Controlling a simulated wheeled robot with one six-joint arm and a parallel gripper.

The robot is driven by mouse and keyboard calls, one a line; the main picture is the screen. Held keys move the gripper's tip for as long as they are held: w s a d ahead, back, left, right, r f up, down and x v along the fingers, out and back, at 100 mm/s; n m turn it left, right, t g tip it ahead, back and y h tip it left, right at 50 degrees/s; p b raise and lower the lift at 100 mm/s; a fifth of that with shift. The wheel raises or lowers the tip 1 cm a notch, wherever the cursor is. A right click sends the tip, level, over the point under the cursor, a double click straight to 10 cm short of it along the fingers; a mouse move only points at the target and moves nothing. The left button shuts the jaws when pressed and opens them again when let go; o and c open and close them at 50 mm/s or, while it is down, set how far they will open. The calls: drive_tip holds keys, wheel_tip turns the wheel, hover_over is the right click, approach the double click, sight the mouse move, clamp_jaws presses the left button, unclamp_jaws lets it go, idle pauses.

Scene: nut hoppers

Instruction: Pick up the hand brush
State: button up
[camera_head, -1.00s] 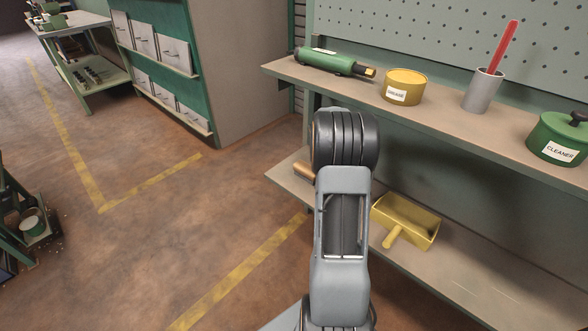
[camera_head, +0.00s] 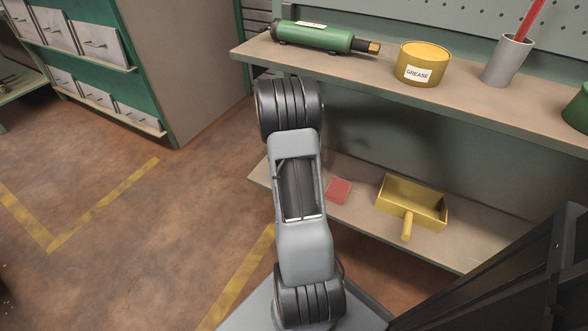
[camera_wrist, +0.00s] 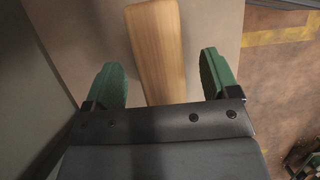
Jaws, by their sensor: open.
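A long light-wood piece (camera_wrist: 155,45), which looks like the hand brush's wooden part, lies on the lower shelf in the wrist view. Its near end reaches between the two green fingertips of my gripper (camera_wrist: 162,82). The fingers are open, with a gap on each side of the wood. Whether the wood lies at finger height or below cannot be told. No bristles show. In the head view my arm hides the brush and the gripper.
The lower shelf (camera_head: 365,213) also holds a red block (camera_head: 338,190) and a yellow dustpan (camera_head: 425,192). The upper shelf (camera_head: 350,72) above carries a green tool (camera_head: 315,37), a grease tin (camera_head: 422,62) and a grey cup (camera_head: 507,60). Open floor lies left.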

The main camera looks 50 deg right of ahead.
drive_tip(key=shift+b+x, duration=0.55)
drive_tip(key=shift+x, duration=1.3)
drive_tip(key=shift+f, duration=0.15)
drive_tip(key=shift+c, duration=0.5)
drive_tip(key=c, duration=1)
wheel_tip(320, 180, up, 5)
drive_tip(key=shift+s+a+f+p, duration=0.15)
drive_tip(key=shift+f+p, duration=0.05)
drive_tip(key=shift+p, duration=0.75)
drive_tip(key=shift+s+a+r+p, duration=0.85)
drive_tip(key=shift+s+a+r, duration=0.5)
drive_tip(key=shift+a, duration=0.55)
drive_tip(key=shift+s+a+r+p, duration=0.85)
drive_tip(key=shift+s+a+r, duration=0.3)
drive_tip(key=shift+a+r, duration=0.6)
drive_tip(key=shift+s+a+r+p, duration=0.85)
drive_tip(key=shift+s+a+r, duration=0.4)
drive_tip(key=shift+a, duration=0.8)
